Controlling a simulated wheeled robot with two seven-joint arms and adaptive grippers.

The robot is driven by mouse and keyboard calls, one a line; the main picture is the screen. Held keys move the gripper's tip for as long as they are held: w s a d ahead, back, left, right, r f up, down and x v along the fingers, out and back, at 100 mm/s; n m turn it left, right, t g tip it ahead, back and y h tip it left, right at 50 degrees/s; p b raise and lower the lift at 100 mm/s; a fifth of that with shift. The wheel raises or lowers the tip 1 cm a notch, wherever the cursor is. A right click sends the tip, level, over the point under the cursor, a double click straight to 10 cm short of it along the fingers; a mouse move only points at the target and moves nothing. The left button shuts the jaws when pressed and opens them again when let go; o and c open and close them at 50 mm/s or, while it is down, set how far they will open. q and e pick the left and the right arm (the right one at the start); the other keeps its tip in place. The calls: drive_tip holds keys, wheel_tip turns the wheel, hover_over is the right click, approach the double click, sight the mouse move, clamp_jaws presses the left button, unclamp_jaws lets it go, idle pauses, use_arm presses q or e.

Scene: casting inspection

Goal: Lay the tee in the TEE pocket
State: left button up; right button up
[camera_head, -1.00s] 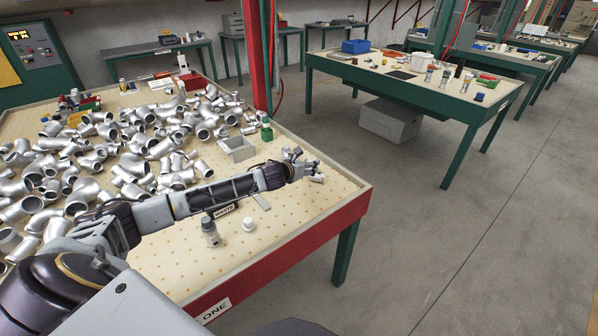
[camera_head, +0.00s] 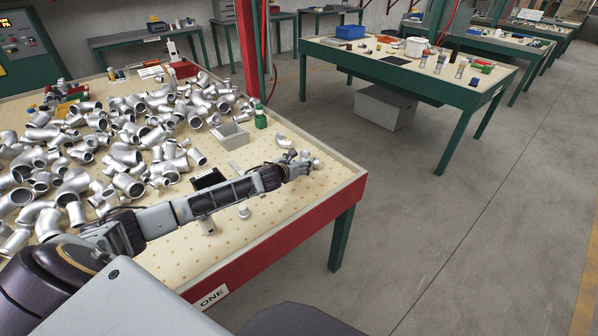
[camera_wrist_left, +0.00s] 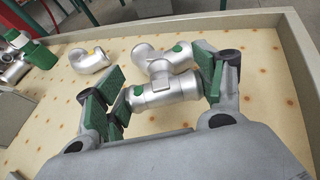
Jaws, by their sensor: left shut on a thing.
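My left gripper (camera_head: 300,167) is over the right end of the red-sided table. In the left wrist view, its green-padded fingers (camera_wrist_left: 165,92) are shut on a silver tee (camera_wrist_left: 160,94) with a green dot, held crosswise between them. Another silver fitting (camera_wrist_left: 145,52) with a green mark shows just behind the tee; I cannot tell whether they touch. I cannot make out a pocket labelled TEE. My right gripper is not in view.
Many silver pipe castings (camera_head: 125,155) cover the table's left and middle. The table's front right is mostly bare, with a raised rim.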

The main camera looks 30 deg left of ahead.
use_arm(q)
drive_tip(key=shift+r, duration=0.1)
drive_tip(key=shift+f, duration=0.55)
drive_tip(key=shift+f+b, duration=0.35)
drive_tip(key=shift+f, duration=1.05)
drive_tip(key=o, duration=0.9)
drive_tip(key=shift+f, duration=0.1)
drive_tip(key=o, duration=0.3)
drive_tip(key=shift+o, duration=0.2)
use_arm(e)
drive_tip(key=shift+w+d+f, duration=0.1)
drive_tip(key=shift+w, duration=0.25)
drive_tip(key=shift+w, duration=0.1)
